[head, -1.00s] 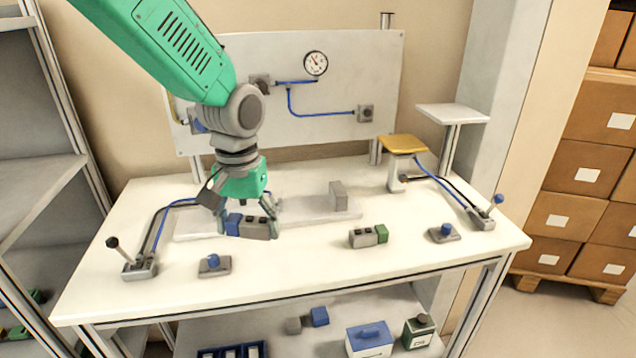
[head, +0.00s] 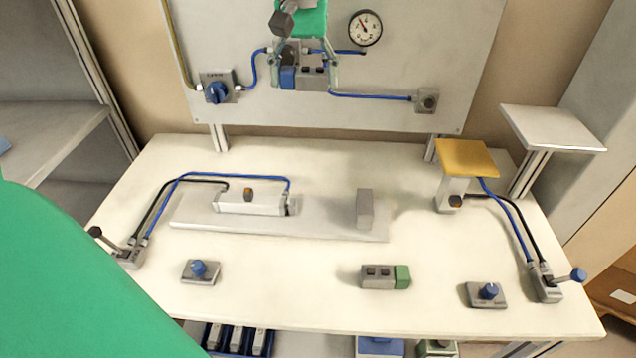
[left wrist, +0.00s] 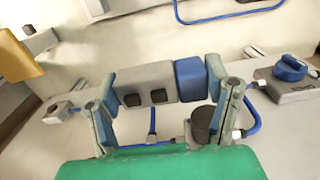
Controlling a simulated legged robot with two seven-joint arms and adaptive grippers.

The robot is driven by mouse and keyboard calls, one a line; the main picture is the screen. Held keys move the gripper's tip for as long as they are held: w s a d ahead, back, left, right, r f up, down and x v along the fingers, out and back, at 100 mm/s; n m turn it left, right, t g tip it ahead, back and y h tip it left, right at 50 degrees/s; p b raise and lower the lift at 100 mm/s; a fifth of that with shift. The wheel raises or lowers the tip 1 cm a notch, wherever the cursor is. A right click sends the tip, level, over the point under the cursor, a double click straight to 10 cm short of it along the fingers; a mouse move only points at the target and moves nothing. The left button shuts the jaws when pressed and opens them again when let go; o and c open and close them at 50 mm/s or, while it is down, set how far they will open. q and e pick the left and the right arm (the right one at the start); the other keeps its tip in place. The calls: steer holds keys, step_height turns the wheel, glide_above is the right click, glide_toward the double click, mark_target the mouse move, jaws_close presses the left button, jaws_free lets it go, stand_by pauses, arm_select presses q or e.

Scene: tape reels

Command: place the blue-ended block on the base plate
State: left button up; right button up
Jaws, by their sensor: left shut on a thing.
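My left gripper (head: 305,73) is shut on the grey block with a blue end (head: 312,78). It holds the block up high, in front of the upright panel in the head view. The left wrist view shows the block (left wrist: 147,82) lying across between the two fingers, its blue end to the right and two dark studs on its grey side. The light grey base plate (head: 325,224) lies on the table, bearing a cylinder (head: 240,203) on its left and an upright grey stop (head: 365,208) near its right end. My right gripper is not in view.
A green-ended block (head: 386,277) lies on the table in front of the plate. Knob boxes (head: 201,271) (head: 486,294) and lever boxes stand near the front and sides. A yellow-topped stand (head: 466,158) is at right. The plate is bare between cylinder and stop.

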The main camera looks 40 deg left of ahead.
mark_target(308, 188)
arm_select(q)
step_height(308, 188, down, 25)
steer(key=shift+w+a+r+b, duration=0.1)
steer(key=shift+w+r+b, duration=0.1)
steer(key=shift+b, duration=0.15)
steer(key=shift+s, duration=0.1)
steer(key=o, duration=1.3)
steer(key=shift+c, duration=0.2)
